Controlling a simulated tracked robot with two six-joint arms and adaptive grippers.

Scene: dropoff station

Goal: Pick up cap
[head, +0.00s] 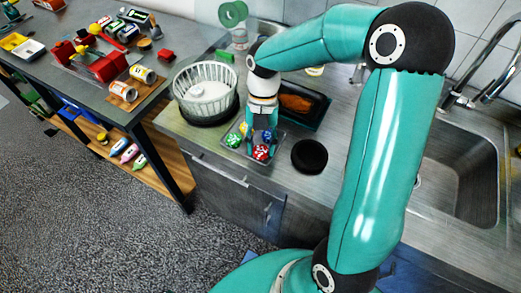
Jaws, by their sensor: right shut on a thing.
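My right gripper (260,139) points down over a small grey tray (277,149) on the steel counter. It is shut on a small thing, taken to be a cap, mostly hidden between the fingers. A red and white piece (261,152) is in the tray just in front of the fingertips. A green piece (233,141) is at the tray's left side, with a yellow piece (243,128) beside the fingers. Whether these pieces are caps is too small to tell. My left gripper is out of view.
A white basket (204,84) stands left of the tray. A black tray with brown contents (297,103) is behind right, and a black round disc (309,156) is right. The sink (461,165) is farther right. A grey table (52,73) with many objects is at left.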

